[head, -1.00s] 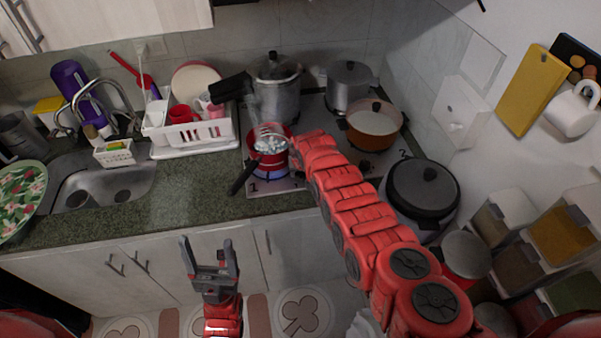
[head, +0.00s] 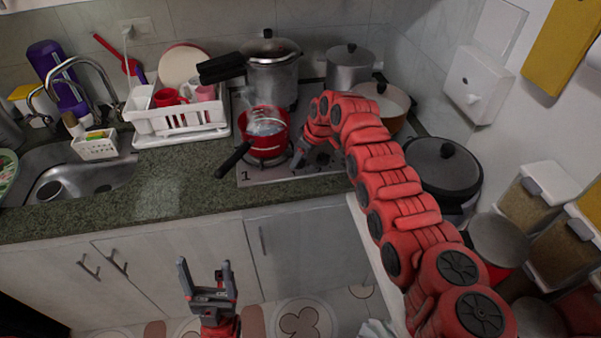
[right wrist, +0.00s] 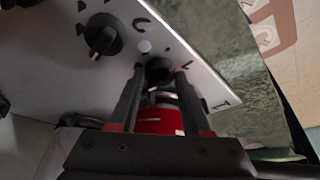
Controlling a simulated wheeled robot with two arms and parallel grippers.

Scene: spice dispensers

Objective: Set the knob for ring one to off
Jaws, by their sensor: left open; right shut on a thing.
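The stove's front panel (head: 290,172) shows a printed 1 at its left end in the head view. In the right wrist view, one black knob (right wrist: 158,70) sits between the fingertips of my right gripper (right wrist: 158,78), which is shut on it. A mark like a 1 is printed beside it, so it appears to be the ring one knob. Its pointer is hidden. Another black knob (right wrist: 103,36) is clear of the fingers. In the head view my right gripper (head: 299,160) is at the panel, right of the red pot (head: 265,132). My left gripper (head: 206,275) is open and empty.
The steaming red pot's black handle (head: 233,160) sticks out over the counter. A pressure cooker (head: 272,75), a grey pot (head: 349,70) and an orange pan (head: 393,100) stand behind. A black lidded pan (head: 440,165) is at right. The counter (head: 170,190) at left is clear.

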